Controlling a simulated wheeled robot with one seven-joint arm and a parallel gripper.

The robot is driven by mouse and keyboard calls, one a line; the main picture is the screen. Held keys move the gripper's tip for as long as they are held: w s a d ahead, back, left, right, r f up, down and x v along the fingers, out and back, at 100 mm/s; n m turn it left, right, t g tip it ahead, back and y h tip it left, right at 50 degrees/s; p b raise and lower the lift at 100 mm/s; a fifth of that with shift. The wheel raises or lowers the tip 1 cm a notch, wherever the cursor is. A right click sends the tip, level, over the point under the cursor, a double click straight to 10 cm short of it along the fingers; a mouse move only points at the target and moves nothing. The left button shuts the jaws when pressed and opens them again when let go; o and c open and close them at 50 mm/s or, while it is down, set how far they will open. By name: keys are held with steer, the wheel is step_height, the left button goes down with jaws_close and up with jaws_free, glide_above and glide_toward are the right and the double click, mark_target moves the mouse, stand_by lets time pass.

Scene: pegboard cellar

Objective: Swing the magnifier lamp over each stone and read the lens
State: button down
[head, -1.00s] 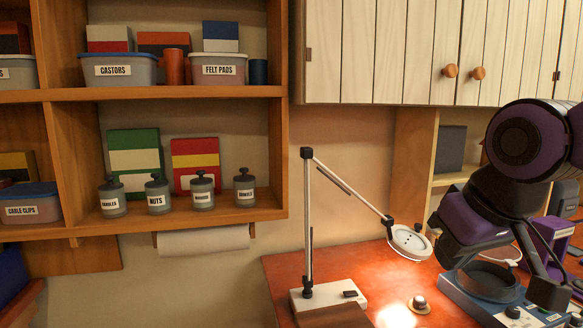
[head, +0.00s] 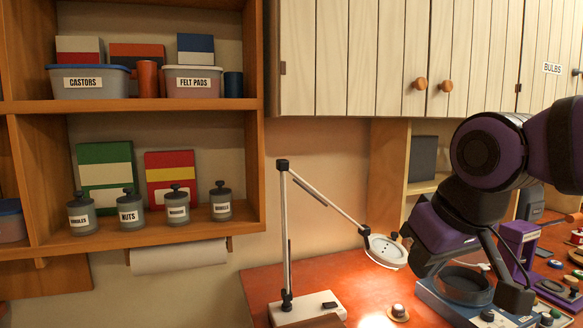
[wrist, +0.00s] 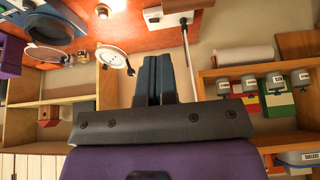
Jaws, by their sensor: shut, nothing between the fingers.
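The magnifier lamp stands on the red-brown bench, with a white base (head: 316,310), a thin jointed arm and a round white lens head (head: 385,250). Its head also shows in the wrist view (wrist: 112,57). A small round, stone-like piece on a pale disc (head: 398,312) lies in bright light on the bench, right of the base. It also shows in the wrist view (wrist: 102,12). My gripper (wrist: 152,78) is shut and empty, apart from the lamp's upright pole. In the head view my purple wrist is right of the lens head; its fingertips are not clear there.
A blue device with a dark round pan (head: 467,286) stands right of the lamp, partly behind my arm. A purple stand (head: 520,245) and several small round items lie farther right. A shelf with labelled jars (head: 130,212) and a paper roll (head: 180,257) is at left. Cabinets hang above.

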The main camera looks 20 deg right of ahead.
steer(key=c, duration=1.8)
jaws_free()
steer(key=o, duration=0.7)
steer(key=shift+o, duration=1)
steer(key=shift+w+r, duration=0.15)
steer(key=w+d+r+n+g+h, duration=0.1)
steer(key=w+d+r+n, duration=0.15)
steer(key=w, duration=0.35)
steer(key=w+d+r+n+g, duration=0.1)
steer(key=w+r, duration=0.2)
steer(key=w, duration=0.3)
steer(key=n+g+y, duration=0.1)
steer(key=n+g, duration=0.2)
steer(key=n, duration=0.7)
glide_above(395, 233)
step_height(395, 233, down, 15)
step_height(395, 233, down, 10)
steer(key=shift+f, duration=0.15)
